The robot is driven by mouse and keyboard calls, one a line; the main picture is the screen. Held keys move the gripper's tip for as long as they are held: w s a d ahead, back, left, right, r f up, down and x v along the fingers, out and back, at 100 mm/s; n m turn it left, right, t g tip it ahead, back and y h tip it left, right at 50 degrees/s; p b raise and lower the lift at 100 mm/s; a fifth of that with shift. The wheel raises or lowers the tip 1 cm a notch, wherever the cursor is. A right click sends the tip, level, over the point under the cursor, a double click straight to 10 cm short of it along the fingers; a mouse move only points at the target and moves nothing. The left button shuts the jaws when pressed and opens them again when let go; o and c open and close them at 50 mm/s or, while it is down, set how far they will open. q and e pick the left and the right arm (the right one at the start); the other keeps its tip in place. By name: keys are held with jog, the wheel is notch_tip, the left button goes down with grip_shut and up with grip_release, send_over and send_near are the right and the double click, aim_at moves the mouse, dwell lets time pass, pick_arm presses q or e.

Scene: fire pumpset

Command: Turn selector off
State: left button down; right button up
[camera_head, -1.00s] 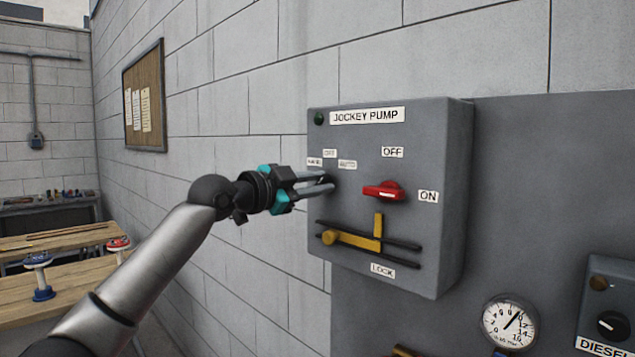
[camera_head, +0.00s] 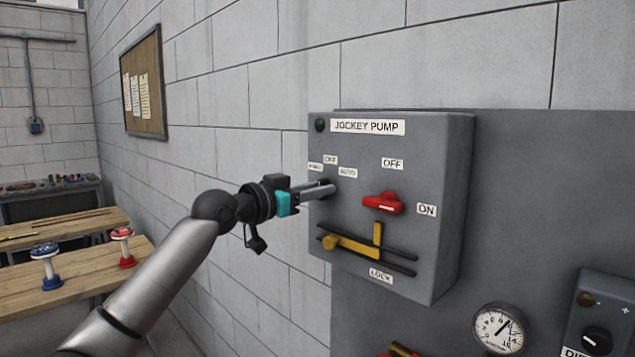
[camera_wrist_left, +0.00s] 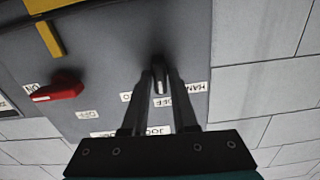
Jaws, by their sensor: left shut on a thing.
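The grey jockey pump panel (camera_head: 350,225) hangs on the wall. Its small dark selector knob (camera_wrist_left: 158,72) sits below the HAND, OFF and AUTO labels (camera_head: 330,160). In the head view my fingers mostly cover the knob. My left gripper (camera_head: 326,189) reaches in from the left, its fingers closed around the knob, one on each side; the wrist view also shows these fingers (camera_wrist_left: 160,88). A pale mark shows on the knob between them, but I cannot tell which label it points to. My right gripper is in neither view.
A red switch handle (camera_head: 383,203) with OFF and ON labels is right of the selector. A yellow lock lever (camera_head: 352,246) is below. A gauge (camera_head: 499,329) and a diesel panel (camera_head: 600,315) are lower right. Workbenches (camera_head: 75,270) stand at left.

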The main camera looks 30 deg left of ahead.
pick_arm(q)
jog(key=shift+n, duration=0.4)
jog(key=c, duration=0.8)
grip_release()
jog(key=shift+s, duration=0.1)
jog(key=shift+b+v, duration=3.35)
jog(key=shift+v, duration=4.2)
jog(key=shift+a, duration=0.1)
